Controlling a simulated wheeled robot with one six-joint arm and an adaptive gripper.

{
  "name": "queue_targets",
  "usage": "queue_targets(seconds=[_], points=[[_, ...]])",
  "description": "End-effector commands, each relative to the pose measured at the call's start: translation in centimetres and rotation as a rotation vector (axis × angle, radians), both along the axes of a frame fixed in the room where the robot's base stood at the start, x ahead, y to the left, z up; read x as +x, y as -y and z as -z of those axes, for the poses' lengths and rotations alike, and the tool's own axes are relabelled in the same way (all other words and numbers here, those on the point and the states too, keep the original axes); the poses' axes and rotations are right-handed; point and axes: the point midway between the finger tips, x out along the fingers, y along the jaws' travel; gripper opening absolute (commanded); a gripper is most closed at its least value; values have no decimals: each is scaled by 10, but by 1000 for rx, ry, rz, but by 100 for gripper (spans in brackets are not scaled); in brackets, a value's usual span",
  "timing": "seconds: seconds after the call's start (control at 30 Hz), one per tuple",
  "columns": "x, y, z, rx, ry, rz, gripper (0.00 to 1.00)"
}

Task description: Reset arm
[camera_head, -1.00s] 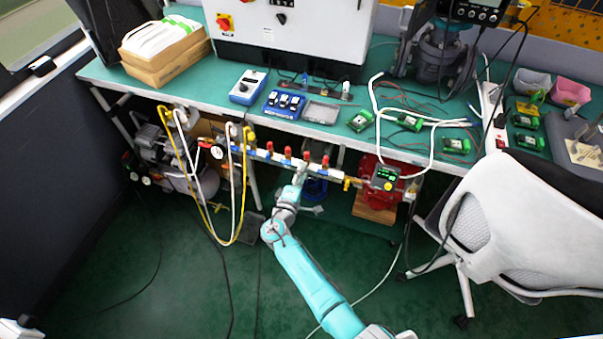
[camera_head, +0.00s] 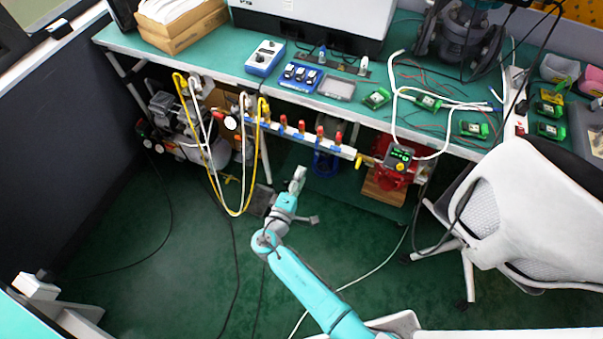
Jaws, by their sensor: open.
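My teal and grey arm reaches up from the bottom of the head view. My gripper (camera_head: 299,176) is at its far end, open and with nothing seen in it. It is above the green floor, in front of the workbench and below the manifold bar (camera_head: 300,135) with its red-handled valves. A strip of floor shows between my gripper and the bar, so they look apart. The positioner (camera_head: 400,156) with its small green display sits at the right end of the bar, by a red body (camera_head: 388,172).
A white office chair (camera_head: 510,215) stands close on the right. Yellow and white hoses (camera_head: 235,212) hang at the left of the bar. Thin cables lie on the floor. The green workbench (camera_head: 215,60) carries a blue meter and several green boards. Floor at the left is mostly open.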

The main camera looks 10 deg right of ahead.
Motion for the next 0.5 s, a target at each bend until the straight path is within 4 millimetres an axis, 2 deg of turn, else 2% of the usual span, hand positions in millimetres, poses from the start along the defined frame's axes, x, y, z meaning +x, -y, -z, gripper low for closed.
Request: queue_targets(seconds=[0.5], points=[[-3, 4, 4, 6, -9, -2, 52]])
